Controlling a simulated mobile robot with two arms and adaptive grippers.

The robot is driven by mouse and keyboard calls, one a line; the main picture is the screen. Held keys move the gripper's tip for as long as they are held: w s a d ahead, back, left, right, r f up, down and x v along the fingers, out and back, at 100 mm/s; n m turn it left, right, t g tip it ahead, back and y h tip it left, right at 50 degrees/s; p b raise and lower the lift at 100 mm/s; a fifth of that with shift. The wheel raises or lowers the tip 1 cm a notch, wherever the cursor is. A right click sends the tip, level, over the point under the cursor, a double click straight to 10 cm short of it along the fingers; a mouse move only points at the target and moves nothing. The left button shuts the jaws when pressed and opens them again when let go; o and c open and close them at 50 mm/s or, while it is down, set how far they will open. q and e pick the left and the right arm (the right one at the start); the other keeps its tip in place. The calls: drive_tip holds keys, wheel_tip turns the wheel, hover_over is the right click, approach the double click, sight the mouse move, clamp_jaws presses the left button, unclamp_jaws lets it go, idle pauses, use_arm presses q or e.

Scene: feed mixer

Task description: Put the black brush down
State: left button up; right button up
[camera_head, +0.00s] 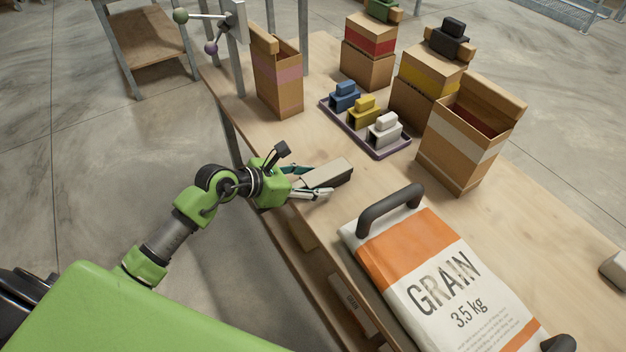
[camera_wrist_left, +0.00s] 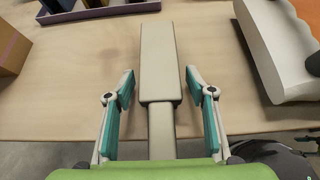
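The brush (camera_head: 330,172) has a pale beige back and handle, with a dark side below. It lies on the wooden table near its edge, left of the grain bag. My left gripper (camera_head: 314,181) is low over the table around the brush. In the left wrist view the brush (camera_wrist_left: 157,58) points away from me, its narrow handle running back between the fingers. The fingers of my left gripper (camera_wrist_left: 160,92) are spread, with a visible gap on each side of the brush. My right gripper is not in view.
A grain bag (camera_head: 440,275) with dark handles lies to the right. A purple tray (camera_head: 377,149) holds blue, yellow and white blocks. Open cardboard boxes, one with a pink band (camera_head: 278,80) and one with a white band (camera_head: 465,140), stand behind. Table (camera_head: 285,135) left of the tray is bare.

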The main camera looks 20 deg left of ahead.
use_arm(q)
drive_tip(key=shift+r, duration=0.15)
drive_tip(key=b+v, duration=0.1)
drive_tip(key=v, duration=1)
drive_tip(key=shift+s+a+r, duration=0.2)
drive_tip(key=shift+s+r, duration=0.1)
